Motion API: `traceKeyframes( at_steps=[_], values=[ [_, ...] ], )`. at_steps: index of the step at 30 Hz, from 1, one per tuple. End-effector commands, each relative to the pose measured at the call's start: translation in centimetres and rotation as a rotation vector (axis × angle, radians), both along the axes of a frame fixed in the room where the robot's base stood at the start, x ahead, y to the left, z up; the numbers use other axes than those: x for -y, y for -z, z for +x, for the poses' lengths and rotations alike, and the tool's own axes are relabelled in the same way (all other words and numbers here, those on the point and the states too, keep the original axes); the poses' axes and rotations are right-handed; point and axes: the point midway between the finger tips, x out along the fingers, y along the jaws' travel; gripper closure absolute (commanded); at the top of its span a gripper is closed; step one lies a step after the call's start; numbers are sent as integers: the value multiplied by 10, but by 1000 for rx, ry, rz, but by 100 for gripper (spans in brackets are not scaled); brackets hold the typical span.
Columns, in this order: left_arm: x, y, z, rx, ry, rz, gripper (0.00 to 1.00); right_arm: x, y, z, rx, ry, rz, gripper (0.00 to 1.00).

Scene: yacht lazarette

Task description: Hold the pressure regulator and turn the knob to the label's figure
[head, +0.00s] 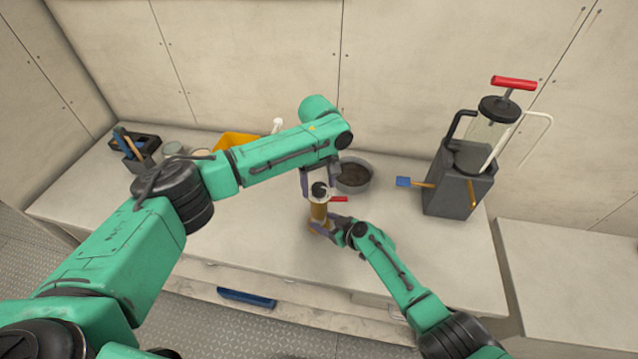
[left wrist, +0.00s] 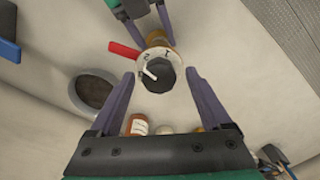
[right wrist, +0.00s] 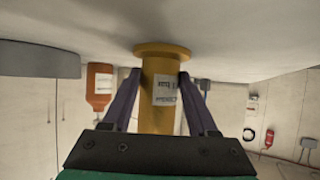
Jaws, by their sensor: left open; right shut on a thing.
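The pressure regulator (head: 318,210) stands on the bench, a brass body with a black knob (head: 319,190) on top. In the left wrist view the black knob (left wrist: 159,76) has a white pointer line and sits over a pale dial ring (left wrist: 147,57) with figures. A red lever or tag (left wrist: 124,49) sticks out beside it. My right gripper (right wrist: 160,85) is shut on the brass body (right wrist: 158,120), which carries a white label (right wrist: 165,93) with text too small to read. My left gripper (left wrist: 161,80) is open, its fingers on either side of the knob, apart from it.
A grey round bowl (head: 355,176) with dark contents stands just behind the regulator. A dark pump unit with a red handle (head: 514,83) stands at the right. A yellow bin (head: 236,141) and a tool holder (head: 138,150) are at the left. The bench's front left is clear.

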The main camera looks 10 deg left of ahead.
Motion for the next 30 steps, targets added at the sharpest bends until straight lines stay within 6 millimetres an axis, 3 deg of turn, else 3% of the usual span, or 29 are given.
traceKeyframes(
  at_steps=[4,5,11,21,30],
  values=[
    [0,0,0,0,1,0,18,1,1,0,-1,1,-2,100],
    [0,0,0,0,1,0,22,1,1,0,-1,1,-2,100],
    [0,0,0,0,1,0,99,1,1,0,-1,1,-1,100],
    [0,0,0,-1,35,0,100,1,1,0,-1,3,0,100],
    [1,0,-1,-6,202,1,100,1,1,0,-1,3,0,100]
  ],
)
